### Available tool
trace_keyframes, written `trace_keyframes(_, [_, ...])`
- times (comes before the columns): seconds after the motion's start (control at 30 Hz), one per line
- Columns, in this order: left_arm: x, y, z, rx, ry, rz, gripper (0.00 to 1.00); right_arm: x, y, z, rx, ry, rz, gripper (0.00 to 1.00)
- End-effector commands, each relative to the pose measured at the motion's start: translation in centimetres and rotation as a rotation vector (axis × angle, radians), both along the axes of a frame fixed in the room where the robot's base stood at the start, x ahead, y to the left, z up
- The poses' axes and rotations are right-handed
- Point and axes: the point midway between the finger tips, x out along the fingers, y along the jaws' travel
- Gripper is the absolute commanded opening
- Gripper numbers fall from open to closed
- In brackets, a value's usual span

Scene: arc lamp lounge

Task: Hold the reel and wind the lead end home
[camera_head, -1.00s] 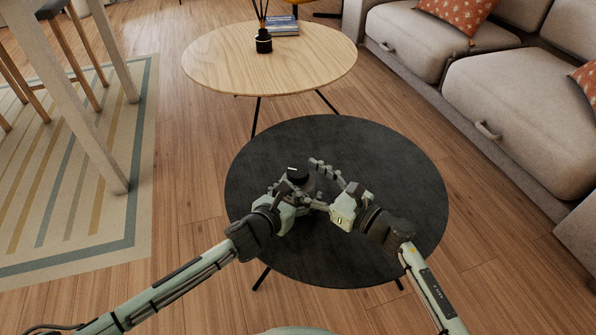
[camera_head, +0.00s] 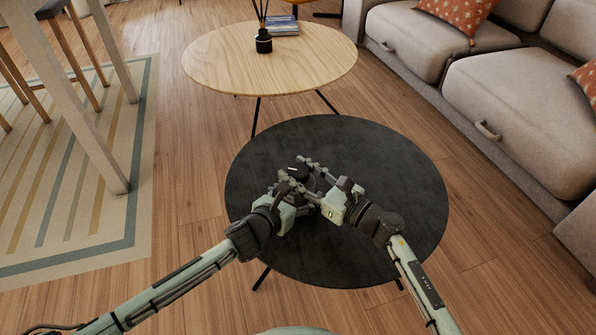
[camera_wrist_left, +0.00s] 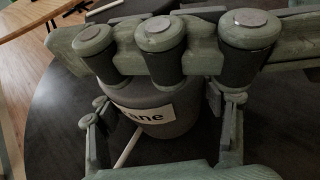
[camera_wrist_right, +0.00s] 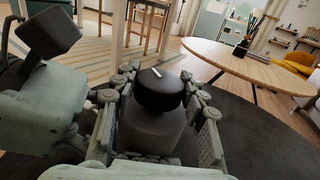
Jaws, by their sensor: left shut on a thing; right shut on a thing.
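The reel (camera_head: 298,172) is a dark upright drum above the black round table, with a black cap bearing a white mark. Its grey body (camera_wrist_left: 160,112) carries a pale label, partly hidden, with the letters "ane" in the left wrist view. A pale thin strip (camera_wrist_left: 127,144), possibly the lead, sticks out low beside the body. My left gripper (camera_head: 290,186) is shut on the body. My right gripper (camera_head: 312,172) is shut on the cap, with its fingers on either side of the black cap (camera_wrist_right: 158,90) in the right wrist view. Fingers hide much of the reel.
The black round table (camera_head: 395,175) is otherwise bare. A pale wooden table (camera_head: 220,65) with a black reed holder (camera_head: 264,42) and books (camera_head: 283,26) stands behind. A beige sofa (camera_head: 520,95) is at right, and a striped rug (camera_head: 70,200) at left.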

Motion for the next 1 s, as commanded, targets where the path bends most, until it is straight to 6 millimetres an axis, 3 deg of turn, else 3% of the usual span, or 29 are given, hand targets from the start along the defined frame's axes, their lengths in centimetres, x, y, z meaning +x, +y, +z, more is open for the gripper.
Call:
trace_keyframes(0.4, [-0.08,0.03,-0.17,0.001,0.003,0.000,0.23,-0.08,0.15,0.03,0.004,-0.001,-0.262,0.14])
trace_keyframes(0.73, [-0.07,0.02,-0.17,0.001,0.003,0.000,0.23,-0.04,0.06,0.02,0.002,-0.002,-0.278,0.14])
trace_keyframes(0.77, [-0.07,0.02,-0.17,0.001,0.003,0.000,0.23,-0.05,0.07,0.02,0.002,-0.002,-0.278,0.46])
trace_keyframes(0.9, [-0.07,0.02,-0.17,0.001,0.003,0.000,0.23,-0.04,0.05,0.01,0.002,-0.002,-0.278,0.64])
trace_keyframes(1.0, [-0.07,0.01,-0.16,0.001,0.003,0.000,0.23,-0.03,0.03,0.01,0.002,-0.001,-0.278,0.65])
